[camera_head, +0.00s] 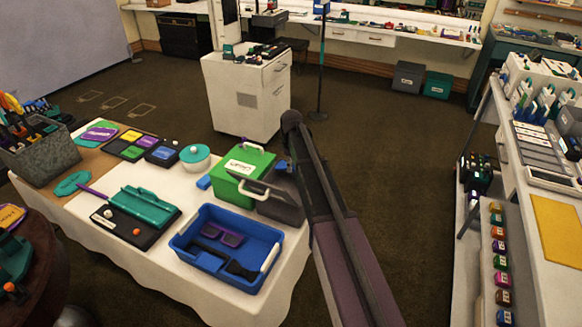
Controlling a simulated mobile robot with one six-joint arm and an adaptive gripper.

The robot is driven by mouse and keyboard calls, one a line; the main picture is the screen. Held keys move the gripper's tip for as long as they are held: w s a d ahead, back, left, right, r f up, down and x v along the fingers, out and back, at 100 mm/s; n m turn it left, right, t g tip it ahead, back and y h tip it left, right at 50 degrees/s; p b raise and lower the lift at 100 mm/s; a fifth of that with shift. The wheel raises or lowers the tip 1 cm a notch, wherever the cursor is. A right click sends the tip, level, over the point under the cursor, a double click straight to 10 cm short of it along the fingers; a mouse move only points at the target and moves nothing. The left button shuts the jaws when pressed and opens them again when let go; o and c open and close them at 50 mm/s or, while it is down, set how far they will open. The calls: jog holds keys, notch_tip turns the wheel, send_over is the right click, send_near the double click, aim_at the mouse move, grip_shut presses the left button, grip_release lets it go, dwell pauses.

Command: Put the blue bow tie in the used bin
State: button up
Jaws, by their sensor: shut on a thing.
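My arm reaches in from the lower right over the right end of the white table. My gripper (285,158) is small, dark and partly hidden by the arm, beside the green box. A small blue piece (281,165) shows at it, matching the blue bow tie; its shape is mostly hidden. A green box (258,166) with a white label and a dark grey box (277,211) with a pale handle stand side by side just left of the arm. Their lettering is too small to read, so I cannot tell which is the used bin.
A blue tray (188,258) with purple glasses and a dark brush fills the table's front right. Another small blue item (204,182) lies left of the green box. A white cabinet (247,95) stands behind; a shelf unit is at right. Open floor lies between.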

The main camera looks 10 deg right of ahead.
jog(key=shift+f+b, duration=0.3)
jog(key=shift+f+b, duration=0.3)
jog(key=shift+f, duration=0.05)
jog(key=o, duration=0.9)
jog(key=shift+r, duration=0.2)
notch_tip(320, 180, up, 13)
jog(key=p, duration=1.3)
jog(key=shift+s, duration=0.1)
dwell(0.4)
